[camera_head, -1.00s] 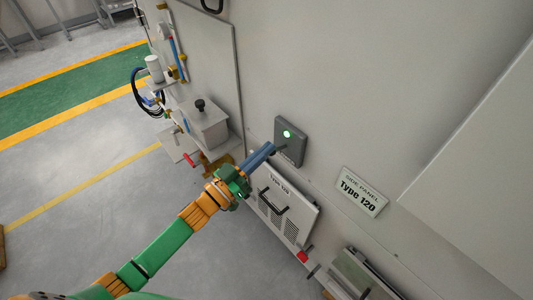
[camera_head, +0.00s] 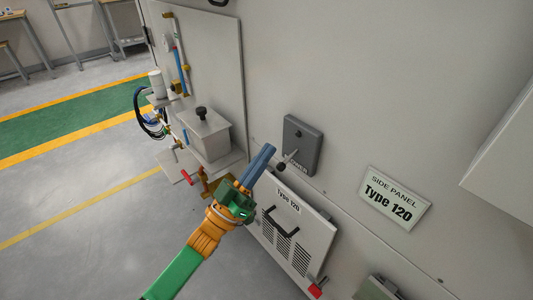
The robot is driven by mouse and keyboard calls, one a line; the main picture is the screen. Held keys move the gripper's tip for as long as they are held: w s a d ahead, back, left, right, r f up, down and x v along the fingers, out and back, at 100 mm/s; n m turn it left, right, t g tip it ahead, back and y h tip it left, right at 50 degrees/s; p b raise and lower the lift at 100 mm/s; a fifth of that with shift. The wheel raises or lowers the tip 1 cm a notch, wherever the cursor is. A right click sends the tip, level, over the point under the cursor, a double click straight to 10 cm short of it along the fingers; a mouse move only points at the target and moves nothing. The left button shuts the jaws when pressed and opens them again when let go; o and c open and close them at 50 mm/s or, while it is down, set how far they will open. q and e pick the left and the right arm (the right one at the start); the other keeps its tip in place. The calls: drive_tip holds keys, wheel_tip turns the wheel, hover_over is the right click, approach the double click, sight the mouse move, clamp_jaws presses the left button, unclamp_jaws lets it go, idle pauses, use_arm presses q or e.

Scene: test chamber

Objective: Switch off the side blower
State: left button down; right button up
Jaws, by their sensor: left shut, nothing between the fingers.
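The blower switch is a dark grey box (camera_head: 304,140) on the wall panel, with a small round lamp near its top that is dark. Its lever (camera_head: 288,160) ends in a black knob and points down to the left, partly covering the label below the lamp. My left gripper (camera_head: 268,150) is shut, its blue fingers together and empty. In the picture its tips lie just left of the box and above the knob. I cannot tell whether they touch the lever. My right gripper is not in view.
Below the switch is a vented "Type 120" panel (camera_head: 290,222) with a black handle. A "SIDE PANEL Type 120" sign (camera_head: 394,198) is to the right. A grey box with a black knob (camera_head: 206,134) and piping stand at left. Open floor (camera_head: 70,240) lies at lower left.

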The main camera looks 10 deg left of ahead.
use_arm(q)
drive_tip(key=f+b+v, duration=0.1)
drive_tip(key=b+v, duration=0.3)
drive_tip(key=v, duration=0.6)
drive_tip(key=shift+w+d, duration=0.2)
drive_tip(key=shift+w, duration=0.1)
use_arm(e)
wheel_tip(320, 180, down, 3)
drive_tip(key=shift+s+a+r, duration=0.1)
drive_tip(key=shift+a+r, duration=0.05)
use_arm(q)
drive_tip(key=shift+f, duration=0.15)
